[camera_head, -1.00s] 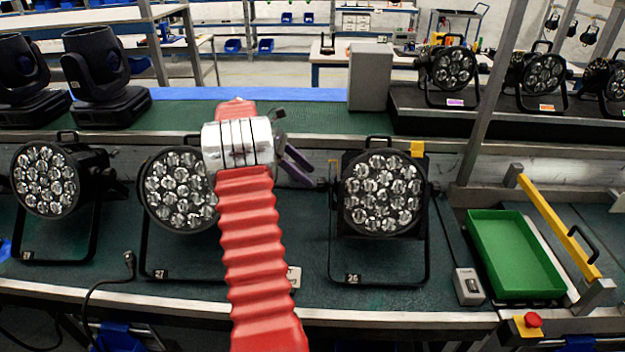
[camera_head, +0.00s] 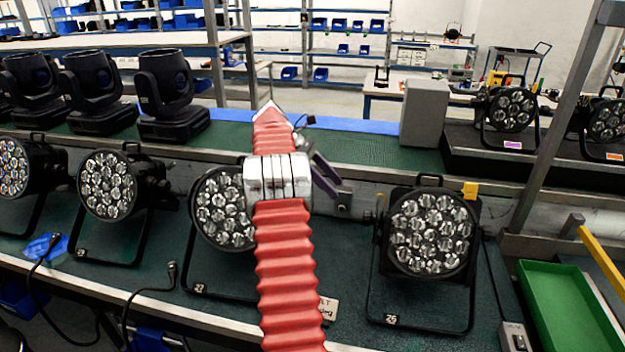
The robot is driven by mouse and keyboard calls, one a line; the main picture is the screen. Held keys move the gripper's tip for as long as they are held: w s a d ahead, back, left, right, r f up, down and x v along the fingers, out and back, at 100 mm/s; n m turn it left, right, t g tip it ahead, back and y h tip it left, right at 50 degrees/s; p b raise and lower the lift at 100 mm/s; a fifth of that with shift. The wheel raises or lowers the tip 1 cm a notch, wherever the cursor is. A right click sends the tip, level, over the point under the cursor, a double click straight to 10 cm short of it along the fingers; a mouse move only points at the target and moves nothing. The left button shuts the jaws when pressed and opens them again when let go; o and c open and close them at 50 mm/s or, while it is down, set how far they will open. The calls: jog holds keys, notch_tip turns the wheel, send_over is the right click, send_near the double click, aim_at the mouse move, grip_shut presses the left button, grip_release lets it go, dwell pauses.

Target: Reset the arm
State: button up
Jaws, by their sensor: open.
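My arm rises through the middle of the view in a red ribbed sleeve with a silver band. My gripper (camera_head: 326,176) shows just right of the band as dark purple-grey finger parts, partly hidden behind the arm. It is open and I see nothing held in it. A par can (camera_head: 226,208) with tag 27 stands behind the arm, partly covered by it. Another par can (camera_head: 432,233) with tag 26 and a yellow tab stands to the right, apart from my gripper.
More par cans (camera_head: 107,186) stand at left on the green bench. Dark moving-head lights (camera_head: 168,95) stand on the back belt. A grey box (camera_head: 424,113) and a black tray with par cans are at back right. A green tray (camera_head: 570,310) and yellow bar (camera_head: 603,256) are at lower right.

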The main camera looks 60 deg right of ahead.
dwell(0.4)
jog(key=w+a+r+t+h, duration=0.1)
jog(key=w+a+r+t, duration=0.3)
jog(key=a, duration=0.6)
jog(key=w+a+r+t+h, duration=0.1)
jog(key=w+a+r, duration=0.2)
jog(key=w+a, duration=0.5)
jog(key=w+a+r+t+h, duration=0.1)
jog(key=w+a+r+t, duration=0.15)
jog(key=a, duration=0.95)
jog(key=s+a+m+t+y, duration=0.1)
jog(key=s+a+t, duration=0.15)
jog(key=a, duration=1.45)
jog(key=s+a+f+m+t+y, duration=0.1)
jog(key=s+a+f+t, duration=0.1)
jog(key=a, duration=0.6)
jog(key=s+a+f+t+y, duration=0.2)
jog(key=s+a+f, duration=0.1)
jog(key=s+a, duration=0.2)
jog(key=a, duration=0.2)
jog(key=shift+s+a+m, duration=0.25)
jog(key=shift+a+m, duration=0.15)
jog(key=shift+c, duration=0.6)
